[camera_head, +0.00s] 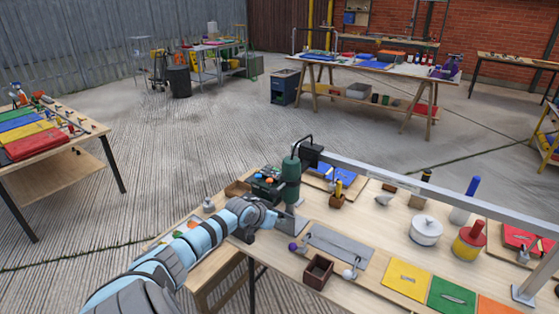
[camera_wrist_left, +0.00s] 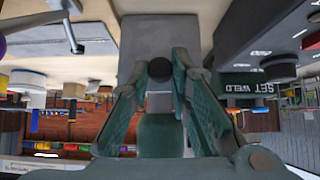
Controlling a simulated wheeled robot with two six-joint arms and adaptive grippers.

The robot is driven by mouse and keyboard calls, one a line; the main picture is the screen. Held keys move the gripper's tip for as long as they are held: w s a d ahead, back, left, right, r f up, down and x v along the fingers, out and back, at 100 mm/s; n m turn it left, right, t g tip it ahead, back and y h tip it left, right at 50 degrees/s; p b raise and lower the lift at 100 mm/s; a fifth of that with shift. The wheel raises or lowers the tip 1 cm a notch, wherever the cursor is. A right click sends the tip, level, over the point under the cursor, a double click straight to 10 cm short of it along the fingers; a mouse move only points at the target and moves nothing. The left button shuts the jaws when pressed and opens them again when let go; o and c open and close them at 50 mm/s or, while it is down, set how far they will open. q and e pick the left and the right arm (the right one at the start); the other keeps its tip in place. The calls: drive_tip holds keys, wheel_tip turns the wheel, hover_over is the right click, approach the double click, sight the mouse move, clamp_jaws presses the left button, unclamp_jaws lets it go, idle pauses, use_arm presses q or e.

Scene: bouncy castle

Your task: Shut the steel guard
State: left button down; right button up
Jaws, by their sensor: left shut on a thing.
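The steel guard (camera_head: 290,223) is a small grey plate beside a dark green upright machine (camera_head: 291,178) on the workbench. In the left wrist view the grey plate (camera_wrist_left: 150,35) fills the upper middle, with a round black knob (camera_wrist_left: 160,69) on it. My left gripper (camera_wrist_left: 161,80) has its two green fingers on either side of this knob and is shut on it. In the head view my left gripper (camera_head: 268,215) is at the guard, and its fingertips are hard to make out. My right gripper is not in view.
The machine's label (camera_wrist_left: 245,88) reads SET WELD. On the bench (camera_head: 360,214) stand a purple-knobbed lever (camera_head: 293,247), a grey plate (camera_head: 340,245), a brown box (camera_head: 318,271) and a white pot (camera_head: 426,230). A long metal rail (camera_head: 430,193) crosses above the bench.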

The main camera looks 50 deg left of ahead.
use_arm(q)
drive_tip(key=shift+w+r, duration=0.1)
drive_tip(key=shift+r, duration=0.1)
drive_tip(key=c, duration=1.8)
unclamp_jaws()
drive_tip(key=o, duration=0.3)
drive_tip(key=shift+f, duration=0.1)
drive_tip(key=v, duration=0.7)
